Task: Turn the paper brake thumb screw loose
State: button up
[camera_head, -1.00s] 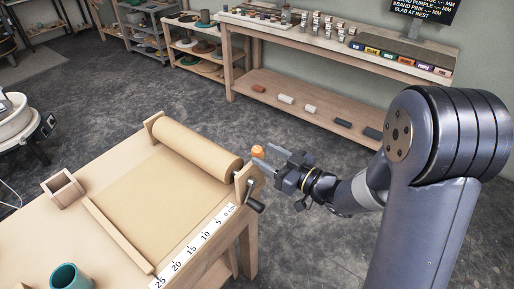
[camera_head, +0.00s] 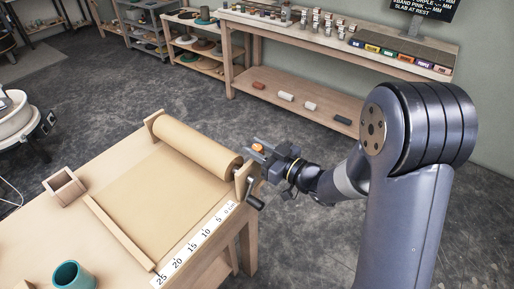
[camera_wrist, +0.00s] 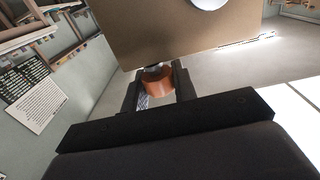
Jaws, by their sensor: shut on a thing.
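The paper brake thumb screw is an orange knob (camera_head: 258,148) at the end of the paper roll's right wooden bracket (camera_head: 241,178). In the wrist view the orange thumb screw (camera_wrist: 158,82) sits between my two dark fingers, below the edge of the bracket's wooden face (camera_wrist: 190,40). My gripper (camera_head: 257,154) is shut on the thumb screw, reaching in from the right. The brown paper roll (camera_head: 195,146) lies across the back of the table, with paper drawn out over the top. The far side of the knob is hidden.
A black crank handle (camera_head: 255,203) hangs just below my gripper. A white ruler strip (camera_head: 198,243), an open wooden box (camera_head: 64,188) and a teal cup (camera_head: 72,276) are on the table (camera_head: 110,255). Shelves stand behind, with open floor between.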

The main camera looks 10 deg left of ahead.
jog(key=shift+c, duration=1.4)
jog(key=shift+n+g+y, duration=0.7)
jog(key=shift+n+g, duration=0.8)
jog(key=shift+g, duration=0.8)
jog(key=o, duration=1)
jog(key=shift+c, duration=0.2)
jog(key=s+d+b, duration=0.1)
jog(key=d, duration=0.9)
jog(key=shift+s+d+b, duration=0.35)
jog(key=shift+b, duration=0.05)
